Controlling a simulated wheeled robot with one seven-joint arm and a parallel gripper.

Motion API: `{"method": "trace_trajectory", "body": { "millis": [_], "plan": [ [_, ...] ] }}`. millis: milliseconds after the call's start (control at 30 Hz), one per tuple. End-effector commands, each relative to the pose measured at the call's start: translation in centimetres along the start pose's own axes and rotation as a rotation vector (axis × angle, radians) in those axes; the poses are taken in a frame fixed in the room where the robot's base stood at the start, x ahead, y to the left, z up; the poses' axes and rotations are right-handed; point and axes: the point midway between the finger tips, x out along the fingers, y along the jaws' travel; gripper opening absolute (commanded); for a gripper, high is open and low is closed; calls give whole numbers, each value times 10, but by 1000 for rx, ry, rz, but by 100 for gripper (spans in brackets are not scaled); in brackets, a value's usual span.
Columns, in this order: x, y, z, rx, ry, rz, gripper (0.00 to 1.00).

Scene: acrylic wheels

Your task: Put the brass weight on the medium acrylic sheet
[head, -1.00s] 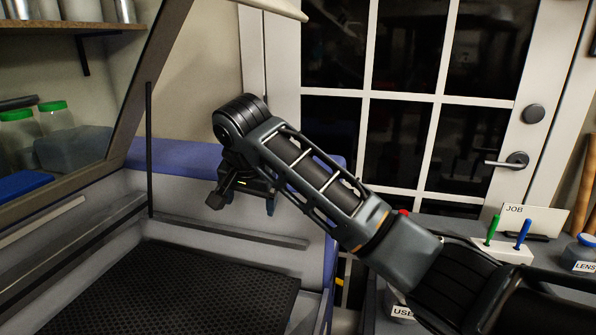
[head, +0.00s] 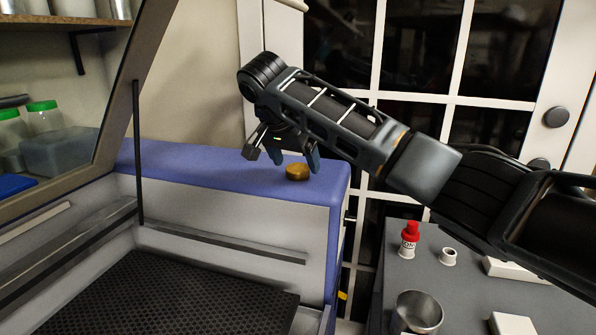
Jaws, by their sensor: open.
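The brass weight (head: 297,173) is a small, round, gold-coloured piece. It sits on the blue top of the machine (head: 230,180), near its right end. My gripper (head: 283,156) is open, with its fingers pointing down, just above and slightly left of the brass weight. One finger appears close to the weight's right side, but I cannot tell whether it touches. Nothing is visibly held. I cannot make out an acrylic sheet in this view.
The machine's raised lid (head: 135,100) stands at the left above a black honeycomb bed (head: 165,290). A grey bench (head: 465,285) at the right holds a red-capped bottle (head: 409,240), a small white ring-like piece (head: 448,257) and a metal cup (head: 418,312).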

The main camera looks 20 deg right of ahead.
Motion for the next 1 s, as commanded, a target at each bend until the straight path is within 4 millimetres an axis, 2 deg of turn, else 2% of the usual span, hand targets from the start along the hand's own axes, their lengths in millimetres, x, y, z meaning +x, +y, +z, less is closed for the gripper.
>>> {"method": "trace_trajectory", "body": {
  "millis": [133, 400, 1000],
  "plan": [
    [14, 0, 0, 0, 1, 0, 87],
    [17, 0, 1, 0, 0, -2, 87],
    [17, 0, 1, -1, 0, -2, 30]
  ]
}}
